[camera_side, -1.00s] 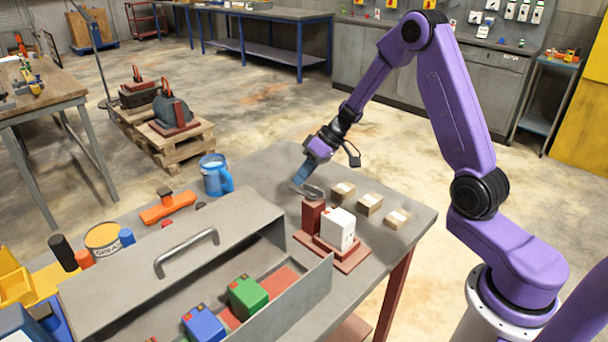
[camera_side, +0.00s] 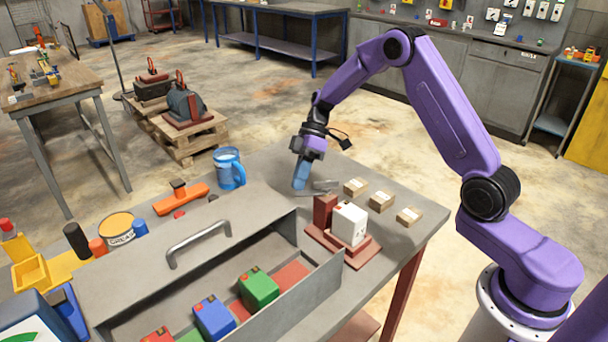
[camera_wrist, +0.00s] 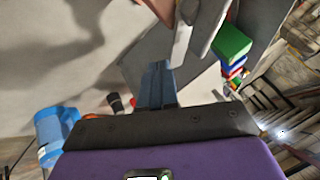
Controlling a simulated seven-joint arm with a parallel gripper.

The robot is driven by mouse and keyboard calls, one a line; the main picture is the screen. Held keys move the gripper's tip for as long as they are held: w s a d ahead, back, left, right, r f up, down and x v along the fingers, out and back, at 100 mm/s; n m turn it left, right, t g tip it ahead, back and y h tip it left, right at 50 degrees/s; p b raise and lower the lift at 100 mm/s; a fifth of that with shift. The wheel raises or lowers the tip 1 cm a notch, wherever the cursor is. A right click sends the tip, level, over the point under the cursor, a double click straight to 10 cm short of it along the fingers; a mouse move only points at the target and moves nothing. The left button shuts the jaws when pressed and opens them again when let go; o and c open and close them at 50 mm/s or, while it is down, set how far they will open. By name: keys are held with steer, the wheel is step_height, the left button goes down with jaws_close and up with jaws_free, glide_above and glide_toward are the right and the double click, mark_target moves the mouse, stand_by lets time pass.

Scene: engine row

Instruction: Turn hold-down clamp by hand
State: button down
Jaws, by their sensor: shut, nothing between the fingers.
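The hold-down clamp (camera_side: 326,186) is a grey metal bar by the top of a red-brown post (camera_side: 325,210). The post stands on a red-brown base (camera_side: 358,256) beside a white block (camera_side: 350,225). My gripper (camera_side: 300,186) points down just left of the clamp, with its blue fingers together and empty. In the side view there seems to be a small gap between fingers and clamp; contact is hard to judge. In the wrist view the blue fingers (camera_wrist: 156,85) are together, and red-brown and pale parts show at the top edge.
Several small cartons (camera_side: 381,201) lie right of the clamp. A blue mug (camera_side: 229,169) and an orange tool (camera_side: 181,198) are to the left. A grey tray with a raised handle (camera_side: 198,243) holds green (camera_side: 258,288) and blue (camera_side: 214,318) blocks in front.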

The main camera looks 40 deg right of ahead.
mark_target(298, 195)
steer(key=n+g, duration=0.1)
steer(key=s+a+n+h, duration=0.1)
steer(key=n, duration=0.1)
steer(key=a+n+g, duration=0.1)
steer(key=shift+s+a+g, duration=0.1)
steer(key=shift+s+g, duration=0.15)
steer(key=shift+g, duration=0.05)
steer(key=shift+s+a+n+g+h, duration=0.25)
steer(key=shift+s+n+h, duration=0.1)
steer(key=shift+n, duration=0.35)
steer(key=shift+s+a+n+g+h, duration=0.25)
steer(key=shift+n+h, duration=0.1)
steer(key=shift+n, duration=0.35)
